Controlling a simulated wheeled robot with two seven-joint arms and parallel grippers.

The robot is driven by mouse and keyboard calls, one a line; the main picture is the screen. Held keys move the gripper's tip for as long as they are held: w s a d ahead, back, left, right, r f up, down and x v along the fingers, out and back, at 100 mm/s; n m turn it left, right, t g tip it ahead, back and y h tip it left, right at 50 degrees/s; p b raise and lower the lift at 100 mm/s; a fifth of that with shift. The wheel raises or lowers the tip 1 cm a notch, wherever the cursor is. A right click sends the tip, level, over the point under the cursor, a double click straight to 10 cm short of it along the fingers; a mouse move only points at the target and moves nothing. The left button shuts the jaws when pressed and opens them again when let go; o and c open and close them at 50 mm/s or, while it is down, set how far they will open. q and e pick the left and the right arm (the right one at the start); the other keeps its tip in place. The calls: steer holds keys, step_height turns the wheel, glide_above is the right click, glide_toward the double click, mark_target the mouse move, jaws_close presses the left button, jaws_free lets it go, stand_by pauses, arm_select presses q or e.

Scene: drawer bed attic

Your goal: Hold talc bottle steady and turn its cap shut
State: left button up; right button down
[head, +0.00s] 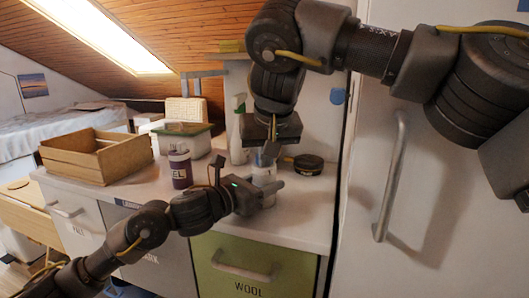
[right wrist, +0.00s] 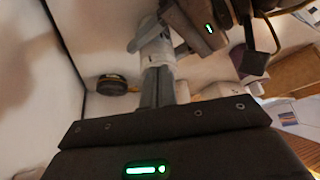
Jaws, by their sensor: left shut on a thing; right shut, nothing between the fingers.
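The talc bottle (head: 264,175) is pale and stands upright near the front edge of the counter. My left gripper (head: 268,191) is shut around its body from the front left. The bottle also shows in the right wrist view (right wrist: 156,46), partly covered by the left gripper (right wrist: 165,38). My right gripper (head: 268,156) points down from above, shut and empty, its fingertips at or just above the bottle's top. In the right wrist view its fingers (right wrist: 158,85) line up with the bottle. I cannot make out the cap, or whether the fingers touch it.
A purple bottle (head: 180,170), a spray bottle (head: 239,130) and a dark round tin (head: 307,164) stand nearby on the counter. A green-rimmed tub (head: 183,142) and wooden crate (head: 96,158) are further left. A tall door with a handle (head: 390,180) bounds the right side.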

arm_select(q)
steer(key=shift+s+d, duration=0.1)
arm_select(e)
steer(key=shift+w+a, duration=0.1)
steer(key=shift+a, duration=0.25)
stand_by(0.4)
steer(key=shift+s, duration=0.45)
step_height(320, 180, up, 6)
stand_by(0.3)
steer(key=shift+w+d+f, duration=0.1)
steer(key=shift+d+f, duration=0.2)
steer(key=shift+f, duration=0.7)
steer(key=shift+d+f, duration=0.35)
steer(key=shift+f, duration=0.65)
steer(key=shift+w+d+f, duration=0.1)
steer(key=shift+d+f, duration=0.2)
steer(key=shift+f, duration=0.7)
steer(key=shift+w+a, duration=0.1)
steer(key=shift+w, duration=0.15)
